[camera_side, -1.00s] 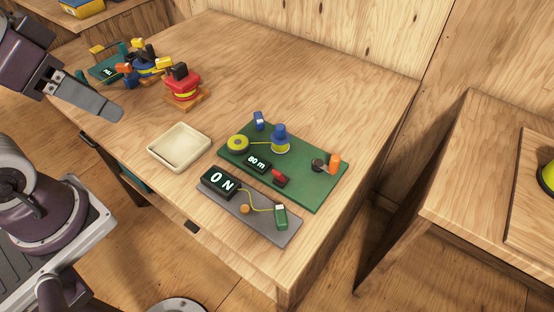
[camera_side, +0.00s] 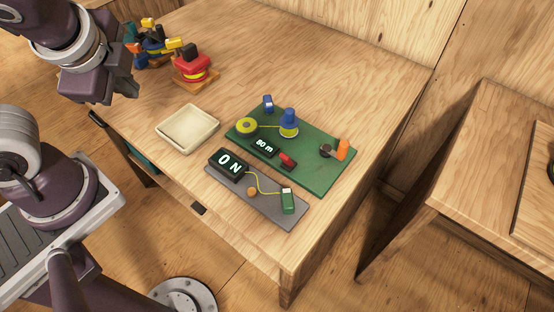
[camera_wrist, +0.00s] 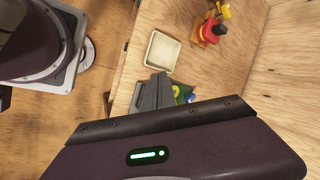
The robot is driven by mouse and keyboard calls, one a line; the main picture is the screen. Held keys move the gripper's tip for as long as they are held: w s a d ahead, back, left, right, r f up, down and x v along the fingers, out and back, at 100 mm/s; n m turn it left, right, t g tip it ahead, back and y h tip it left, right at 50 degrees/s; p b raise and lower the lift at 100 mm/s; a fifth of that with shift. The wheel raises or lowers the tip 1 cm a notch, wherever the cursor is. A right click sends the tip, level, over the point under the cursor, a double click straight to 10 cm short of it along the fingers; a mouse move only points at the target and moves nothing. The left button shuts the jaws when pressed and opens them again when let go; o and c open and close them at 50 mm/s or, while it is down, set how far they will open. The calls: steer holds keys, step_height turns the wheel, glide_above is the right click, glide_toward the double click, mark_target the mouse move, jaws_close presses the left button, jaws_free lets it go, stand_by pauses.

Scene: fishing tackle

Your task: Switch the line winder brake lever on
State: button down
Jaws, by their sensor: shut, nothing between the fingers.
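The line winder stands on a green board (camera_side: 310,172) on the table, with a yellow spool (camera_side: 246,126), a blue-topped spool (camera_side: 289,120) and a display (camera_side: 264,147) reading "80 m". A small red lever (camera_side: 287,158) on a dark base is beside that display; I cannot tell for certain that it is the brake lever. In front, a grey plate (camera_side: 245,197) carries a black display (camera_side: 228,163) reading "ON", wired to a green unit (camera_side: 288,201). My gripper (camera_side: 128,92) is shut and empty, apart from the winder, at upper left. In the wrist view its fingers (camera_wrist: 155,92) partly hide the green board (camera_wrist: 179,91).
An empty cream tray (camera_side: 188,147) lies left of the board. Red and yellow reels (camera_side: 194,66) stand at the back left. An orange knob (camera_side: 343,148) and a dark knob (camera_side: 325,151) rise from the board's right end. The table's back right is clear.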

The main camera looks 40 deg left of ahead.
mark_target(287, 160)
steer(key=w+d+f+m+t+h, duration=0.15)
steer(key=w+d+f+m, duration=0.25)
steer(key=m, duration=0.4)
steer(key=w+d+f+m+t+y, duration=0.1)
steer(key=w+d+f+m+t, duration=0.15)
steer(key=d+f+m, duration=0.4)
steer(key=s+d+f+m+h, duration=0.1)
steer(key=d+f+m+h, duration=0.3)
steer(key=d+m, duration=0.4)
steer(key=shift+s+f+m+g, duration=0.25)
steer(key=shift+m+g, duration=0.15)
steer(key=shift+m, duration=0.85)
steer(key=x, duration=0.9)
steer(key=shift+w+f, duration=0.2)
steer(key=shift+f, duration=0.05)
steer(key=w, duration=0.2)
steer(key=shift+w+r, duration=0.3)
steer(key=shift+r, duration=0.05)
steer(key=shift+w+r, duration=0.25)
steer(key=shift+w, duration=0.5)
